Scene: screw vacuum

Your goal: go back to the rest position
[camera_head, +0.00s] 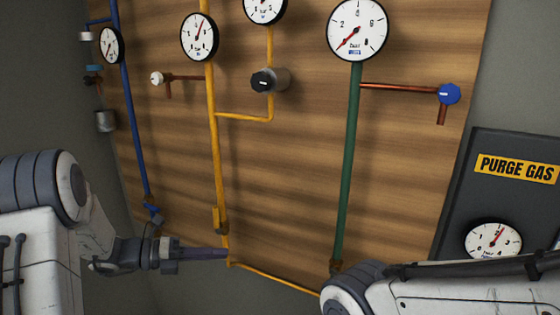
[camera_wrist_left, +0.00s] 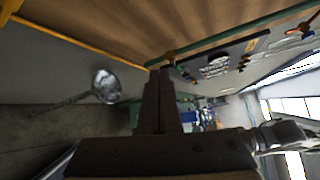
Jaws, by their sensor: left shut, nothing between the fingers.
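My left gripper (camera_head: 212,254) comes in from the left in the head view, in front of the lower part of the wooden panel, near the foot of the yellow pipe. Its fingers are shut together with nothing between them. In the left wrist view the shut fingers (camera_wrist_left: 158,105) show at the middle. My right arm fills the lower right of the head view. Its gripper is not in view.
The wooden panel (camera_head: 290,160) carries a blue pipe (camera_head: 132,120), a yellow pipe (camera_head: 215,150), a green pipe (camera_head: 348,170), gauges and knobs. A dark purge gas panel (camera_head: 460,180) stands at the right. The left wrist view shows a blurred shiny round object (camera_wrist_left: 106,87).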

